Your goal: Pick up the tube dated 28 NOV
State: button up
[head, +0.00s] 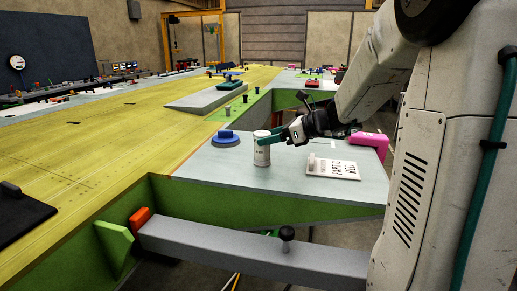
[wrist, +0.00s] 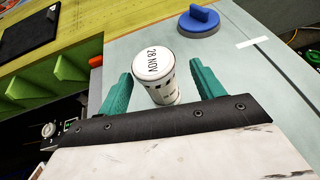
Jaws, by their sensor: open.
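The white tube (head: 262,150) stands upright on the grey-blue table top (head: 220,165) in the head view. In the wrist view the tube (wrist: 155,72) shows its top, which reads 28 NOV, and smaller dark print on its side. My gripper (head: 270,137) has green fingers and reaches in from the right at the tube's upper part. In the wrist view my gripper (wrist: 160,82) is open, with one finger on each side of the tube. A gap shows on both sides.
A blue knobbed disc (head: 226,139) sits left of the tube. The table's front edge drops to a grey beam (head: 220,245). A long yellow surface (head: 100,145) stretches away left.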

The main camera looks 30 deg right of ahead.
jog(key=x, duration=0.5)
jog(key=shift+s+a+f, duration=0.1)
jog(key=shift+a+f, duration=0.15)
jog(key=shift+f, duration=0.1)
jog(key=shift+c, duration=0.4)
jog(key=c, duration=1)
jog(key=shift+c, duration=0.2)
